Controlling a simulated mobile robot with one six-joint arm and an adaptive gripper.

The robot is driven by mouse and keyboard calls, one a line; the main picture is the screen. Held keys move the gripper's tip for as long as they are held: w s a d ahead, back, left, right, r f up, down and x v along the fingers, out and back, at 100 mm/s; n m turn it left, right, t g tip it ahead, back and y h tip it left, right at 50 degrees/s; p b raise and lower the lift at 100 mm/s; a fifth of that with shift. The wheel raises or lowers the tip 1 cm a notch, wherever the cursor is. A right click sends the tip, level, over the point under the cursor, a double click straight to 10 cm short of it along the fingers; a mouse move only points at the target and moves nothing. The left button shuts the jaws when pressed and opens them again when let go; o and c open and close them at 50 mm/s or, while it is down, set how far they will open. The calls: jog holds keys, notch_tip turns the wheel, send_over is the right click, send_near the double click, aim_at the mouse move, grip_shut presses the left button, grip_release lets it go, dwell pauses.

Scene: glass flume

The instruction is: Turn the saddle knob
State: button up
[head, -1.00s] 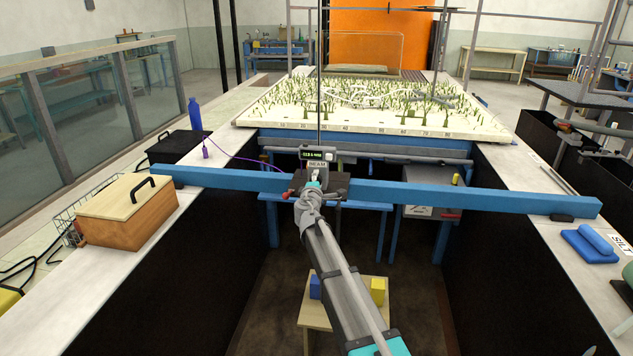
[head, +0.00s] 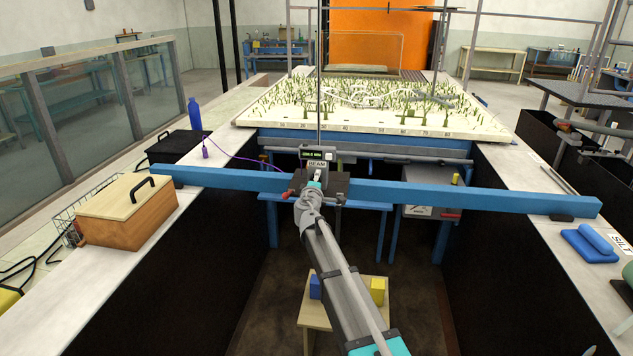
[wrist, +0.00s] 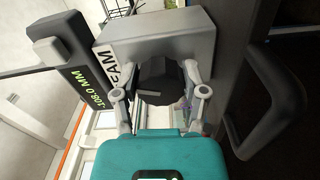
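The saddle knob (wrist: 162,80) is black and round with a white pointer line, and it sits on a grey housing (wrist: 155,38) in the wrist view. The pointer lies nearly level, toward the left. My gripper (wrist: 160,82) has one finger on each side of the knob and looks shut on it; the exact contact is partly hidden. In the head view my gripper (head: 314,187) is at the saddle (head: 332,186) on the blue beam (head: 450,196), and the knob is hidden there. A readout (wrist: 87,95) beside the housing seems to show 108.0 MM.
The blue beam spans both flume walls. A wooden box (head: 128,210) and a blue bottle (head: 195,115) stand on the left ledge. A planted sand bed (head: 370,105) lies behind the beam. A small stool (head: 345,310) with blue and yellow blocks stands below.

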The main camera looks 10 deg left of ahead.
jog(key=o, duration=0.4)
jog(key=shift+c, duration=0.2)
jog(key=s, duration=1.2)
